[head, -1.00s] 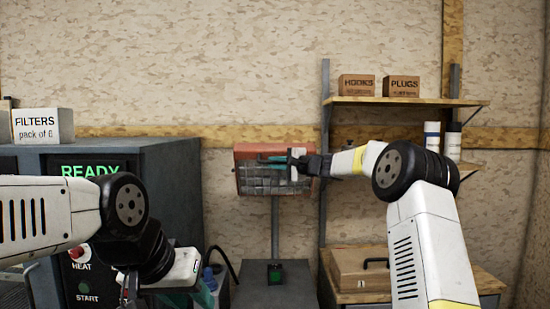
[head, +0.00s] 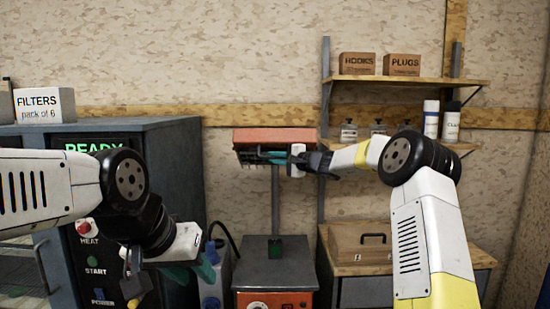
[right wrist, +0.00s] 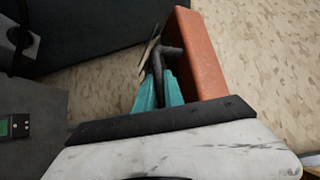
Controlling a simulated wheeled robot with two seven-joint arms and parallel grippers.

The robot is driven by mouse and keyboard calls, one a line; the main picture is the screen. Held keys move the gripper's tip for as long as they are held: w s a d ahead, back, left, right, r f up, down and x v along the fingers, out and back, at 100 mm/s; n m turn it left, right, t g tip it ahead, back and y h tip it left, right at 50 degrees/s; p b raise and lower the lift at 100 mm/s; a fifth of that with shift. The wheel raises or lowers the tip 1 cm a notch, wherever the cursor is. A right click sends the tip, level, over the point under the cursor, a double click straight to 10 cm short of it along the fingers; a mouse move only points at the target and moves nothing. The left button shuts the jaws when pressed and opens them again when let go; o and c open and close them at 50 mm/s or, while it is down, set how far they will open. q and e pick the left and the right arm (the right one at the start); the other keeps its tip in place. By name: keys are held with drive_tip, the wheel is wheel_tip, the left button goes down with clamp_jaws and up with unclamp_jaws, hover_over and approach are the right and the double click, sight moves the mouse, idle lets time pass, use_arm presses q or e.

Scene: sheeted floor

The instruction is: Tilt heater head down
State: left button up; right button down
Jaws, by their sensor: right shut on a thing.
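The heater head (head: 275,136), an orange-red housing with a dark grille along its lower front, sits on a grey post (head: 275,205) in the head view. Its orange top shows broadly and only a thin strip of grille shows, so its face points steeply downward. My right gripper (head: 266,157) is at the head's front, its teal fingers shut on a dark handle. In the right wrist view, the fingers (right wrist: 158,88) close around the dark handle (right wrist: 170,50) beside the orange housing (right wrist: 198,60). My left gripper (head: 205,262) hangs low at left; its jaw opening is unclear.
A grey cabinet (head: 170,150) with a READY display stands left, carrying a FILTERS box (head: 44,105). A grey pedestal (head: 275,265) is under the heater. Shelves (head: 400,88) with boxes and bottles, and a brown case (head: 360,245), stand right.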

drive_tip(key=shift+f, duration=0.4)
drive_tip(key=c, duration=1.5)
unclamp_jaws()
drive_tip(key=shift+w, duration=0.1)
drive_tip(key=shift+o, duration=0.2)
drive_tip(key=shift+r, duration=0.15)
drive_tip(key=shift+d, duration=0.1)
drive_tip(key=shift+s+d+r, duration=0.1)
drive_tip(key=shift+s+d, duration=0.2)
drive_tip(key=shift+s, duration=0.05)
drive_tip(key=v, duration=0.7)
drive_tip(key=shift+a, duration=0.1)
